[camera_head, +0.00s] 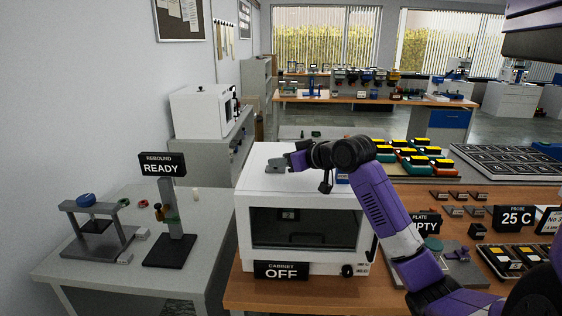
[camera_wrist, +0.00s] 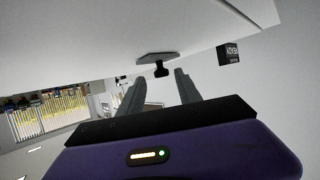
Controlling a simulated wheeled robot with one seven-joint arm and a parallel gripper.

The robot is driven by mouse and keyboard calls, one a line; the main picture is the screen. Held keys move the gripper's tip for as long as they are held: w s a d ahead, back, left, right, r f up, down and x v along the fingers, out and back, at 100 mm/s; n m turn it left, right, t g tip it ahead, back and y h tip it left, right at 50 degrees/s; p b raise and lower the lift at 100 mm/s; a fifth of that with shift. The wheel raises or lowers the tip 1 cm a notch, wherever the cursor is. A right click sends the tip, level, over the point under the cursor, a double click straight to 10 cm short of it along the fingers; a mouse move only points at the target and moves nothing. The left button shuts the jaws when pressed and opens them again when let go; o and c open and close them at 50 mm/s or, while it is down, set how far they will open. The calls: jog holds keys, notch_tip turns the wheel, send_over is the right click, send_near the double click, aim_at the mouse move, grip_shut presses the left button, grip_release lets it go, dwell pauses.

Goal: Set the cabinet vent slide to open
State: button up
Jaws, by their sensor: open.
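The white cabinet (camera_head: 248,222) stands on the wooden bench, with a dark window and a sign reading "CABINET OFF" (camera_head: 281,270) at its front. My gripper (camera_head: 282,164) is over the left part of the cabinet top, reaching in from the right. In the wrist view my gripper (camera_wrist: 158,84) is open, its two fingers apart. Just beyond the fingertips is the vent slide, a dark knob (camera_wrist: 161,70) on a grey plate (camera_wrist: 156,57) on a white surface. The knob sits roughly between the finger lines. I cannot tell whether the fingers touch it. The slide's setting is not readable.
A small dark label block (camera_wrist: 229,52) is on the white surface near the slide. Left of the cabinet, a grey table holds a stand with a "REBOUND READY" sign (camera_head: 162,164). Several colored blocks (camera_head: 412,158) and a plate device (camera_head: 452,262) are on the right.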

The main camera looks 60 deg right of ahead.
jog(key=b+v, duration=0.1)
jog(key=v, duration=0.5)
jog(key=shift+s+a+r, duration=0.1)
jog(key=shift+s+r, duration=0.05)
jog(key=shift+s, duration=0.15)
